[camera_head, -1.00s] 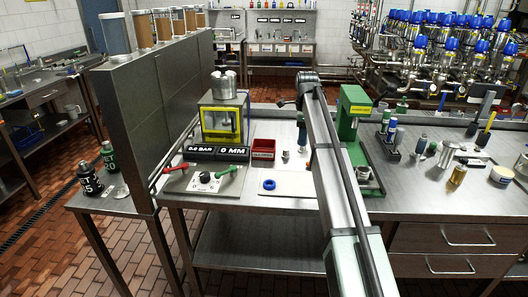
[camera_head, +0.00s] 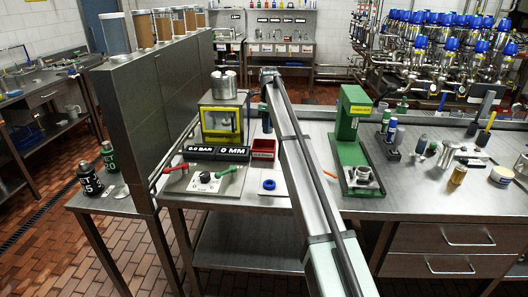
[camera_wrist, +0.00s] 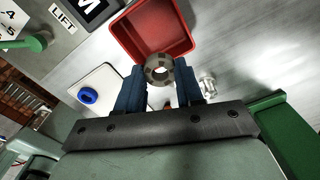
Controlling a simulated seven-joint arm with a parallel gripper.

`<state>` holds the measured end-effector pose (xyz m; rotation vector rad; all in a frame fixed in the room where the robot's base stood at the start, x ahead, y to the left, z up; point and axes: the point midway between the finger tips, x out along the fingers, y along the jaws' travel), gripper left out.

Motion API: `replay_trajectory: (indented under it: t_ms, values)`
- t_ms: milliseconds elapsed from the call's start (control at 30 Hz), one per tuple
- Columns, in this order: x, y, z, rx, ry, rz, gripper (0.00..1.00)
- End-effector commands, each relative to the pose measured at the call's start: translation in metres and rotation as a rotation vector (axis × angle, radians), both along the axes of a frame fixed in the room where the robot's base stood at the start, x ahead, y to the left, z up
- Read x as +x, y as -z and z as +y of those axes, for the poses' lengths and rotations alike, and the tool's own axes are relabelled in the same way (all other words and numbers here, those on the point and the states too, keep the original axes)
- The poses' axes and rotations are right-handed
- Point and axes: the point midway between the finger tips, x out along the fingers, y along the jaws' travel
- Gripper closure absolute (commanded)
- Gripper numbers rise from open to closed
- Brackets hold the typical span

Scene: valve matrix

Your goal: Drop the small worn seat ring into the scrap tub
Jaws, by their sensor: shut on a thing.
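The small grey-brown seat ring (camera_wrist: 160,69) is between the two blue fingers of my gripper (camera_wrist: 159,78), which is shut on it. In the wrist view the ring overlaps the near part of the open red scrap tub (camera_wrist: 128,32). I cannot tell how high above the tub it is. In the head view the red tub (camera_head: 263,153) stands on the bench. My gripper (camera_head: 267,122) shows there behind the tub, partly hidden by my arm, and the ring cannot be made out.
A blue ring (camera_head: 268,185) lies on a white pad in front of the tub. A yellow-framed press (camera_head: 222,122) with displays stands left of the tub. A green press (camera_head: 350,130) stands to the right.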

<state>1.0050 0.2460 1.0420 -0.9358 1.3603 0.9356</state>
Motion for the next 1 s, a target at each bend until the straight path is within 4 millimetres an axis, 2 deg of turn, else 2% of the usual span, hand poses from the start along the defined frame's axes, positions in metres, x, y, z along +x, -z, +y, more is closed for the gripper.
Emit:
replay_trajectory:
  t_ms: [267,600,1000]
  values:
    - [-0.001,0.018,0.000,-0.001,0.000,0.001,0.92]
    - [-0.001,0.051,0.000,0.000,0.000,0.001,0.92]
    - [0.000,0.058,0.000,0.000,-0.001,-0.001,0.92]
